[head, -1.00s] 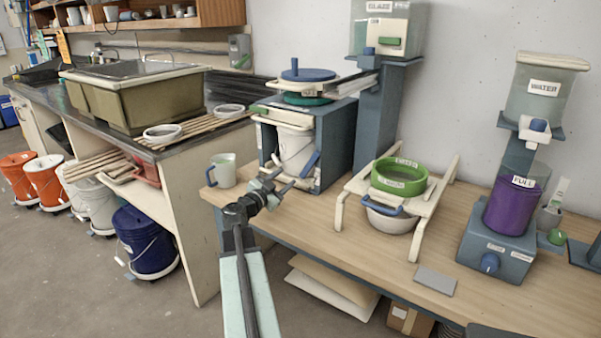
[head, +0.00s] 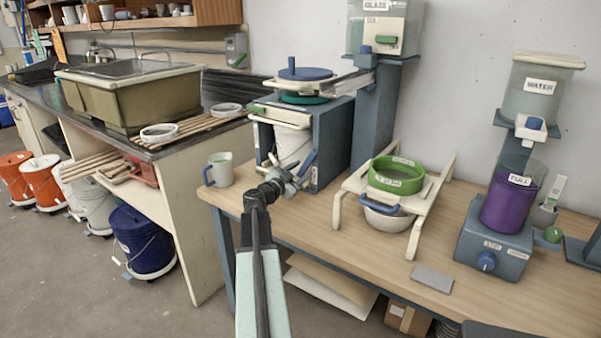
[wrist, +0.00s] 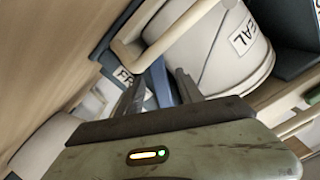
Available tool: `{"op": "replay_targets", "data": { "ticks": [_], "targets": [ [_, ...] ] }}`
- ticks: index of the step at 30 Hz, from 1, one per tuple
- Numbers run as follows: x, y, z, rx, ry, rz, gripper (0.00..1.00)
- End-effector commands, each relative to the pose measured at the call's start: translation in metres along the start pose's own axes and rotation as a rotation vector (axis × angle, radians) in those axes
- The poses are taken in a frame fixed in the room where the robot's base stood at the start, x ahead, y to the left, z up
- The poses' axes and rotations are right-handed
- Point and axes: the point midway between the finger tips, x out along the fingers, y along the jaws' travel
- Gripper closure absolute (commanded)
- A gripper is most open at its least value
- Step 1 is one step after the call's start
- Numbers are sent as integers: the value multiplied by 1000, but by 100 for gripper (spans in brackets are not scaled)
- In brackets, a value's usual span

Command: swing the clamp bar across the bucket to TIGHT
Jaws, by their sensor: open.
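The white bucket (head: 291,146) stands inside a blue-grey housing, with a SEAL label showing in the wrist view (wrist: 215,50). A short blue bar (head: 307,163), apparently the clamp bar's handle, slants at the bucket's front right. A blue piece (wrist: 158,82) beside a FREE label (wrist: 126,76) shows in the wrist view, between and beyond my fingertips. My gripper (head: 291,182) is open, just in front of the bucket's lower front; it also shows in the wrist view (wrist: 157,82). Whether the fingers touch the bar cannot be told. No TIGHT label is readable.
A cream rail (wrist: 165,35) runs close above the fingers in the wrist view. A mug (head: 220,169) stands left of the housing. A cream stand (head: 423,208) with a green sieve (head: 397,182) stands to the right. Bare bench lies before the housing.

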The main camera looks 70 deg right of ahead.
Motion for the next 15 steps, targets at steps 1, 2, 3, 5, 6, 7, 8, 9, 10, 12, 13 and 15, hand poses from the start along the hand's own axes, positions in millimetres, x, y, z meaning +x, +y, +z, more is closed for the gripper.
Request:
{"op": "replay_targets", "data": {
  "ticks": [1,2,3,5,6,7,8,9,10,12,13,15],
  "targets": [
    [0,0,0,0,0,0,65],
    [0,0,0,0,0,0,73],
    [0,0,0,0,0,0,84],
    [0,0,0,0,0,0,100],
    [0,0,0,0,0,0,100],
    [0,0,0,0,0,0,100],
    [0,0,0,0,0,0,100],
    [0,0,0,0,0,0,100],
    [0,0,0,0,0,1,100],
    [0,0,0,0,0,1,100],
    [0,0,0,0,0,1,100],
    [0,0,0,0,1,1,100]
  ]
}}
